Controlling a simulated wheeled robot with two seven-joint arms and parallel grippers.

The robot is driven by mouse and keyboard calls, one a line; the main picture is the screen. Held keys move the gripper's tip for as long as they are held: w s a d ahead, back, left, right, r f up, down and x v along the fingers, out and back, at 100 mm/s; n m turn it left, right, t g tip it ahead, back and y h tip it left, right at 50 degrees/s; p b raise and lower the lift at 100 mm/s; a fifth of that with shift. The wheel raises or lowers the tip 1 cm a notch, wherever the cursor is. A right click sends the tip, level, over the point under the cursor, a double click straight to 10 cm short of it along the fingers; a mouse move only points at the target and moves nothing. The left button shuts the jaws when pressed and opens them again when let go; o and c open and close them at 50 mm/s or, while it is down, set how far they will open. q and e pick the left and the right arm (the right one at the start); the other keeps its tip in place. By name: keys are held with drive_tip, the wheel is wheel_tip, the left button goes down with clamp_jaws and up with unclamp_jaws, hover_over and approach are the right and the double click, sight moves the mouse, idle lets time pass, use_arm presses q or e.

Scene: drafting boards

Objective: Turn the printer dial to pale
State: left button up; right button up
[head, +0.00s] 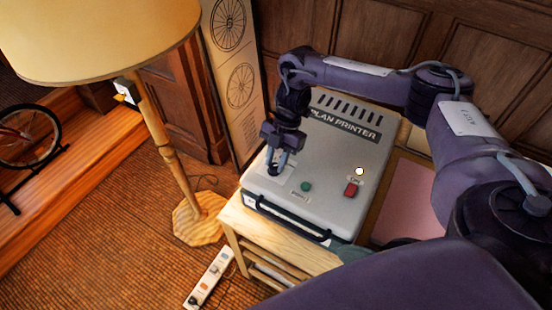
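The grey plan printer (345,150) sits on a light wooden table, its name printed at the back of its top. My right arm reaches over it from the right, and my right gripper (277,166) points down at the left part of the top. A dark round shape under the fingertips looks like the dial, mostly covered by the gripper. Its pointer and the marks around it are too small or hidden to read. I cannot tell if the fingers are open or closed on it. My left gripper is not in view.
The printer top also has a green button (306,186), a red switch (351,189) and a lit lamp (359,171). A dark handle (288,220) runs along its front. A floor lamp (168,150) stands left, and a power strip (209,279) lies on the floor.

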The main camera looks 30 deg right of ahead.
drive_tip(key=c, duration=0.4)
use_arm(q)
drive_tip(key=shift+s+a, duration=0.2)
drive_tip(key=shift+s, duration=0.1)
use_arm(e)
drive_tip(key=shift+c, duration=0.2)
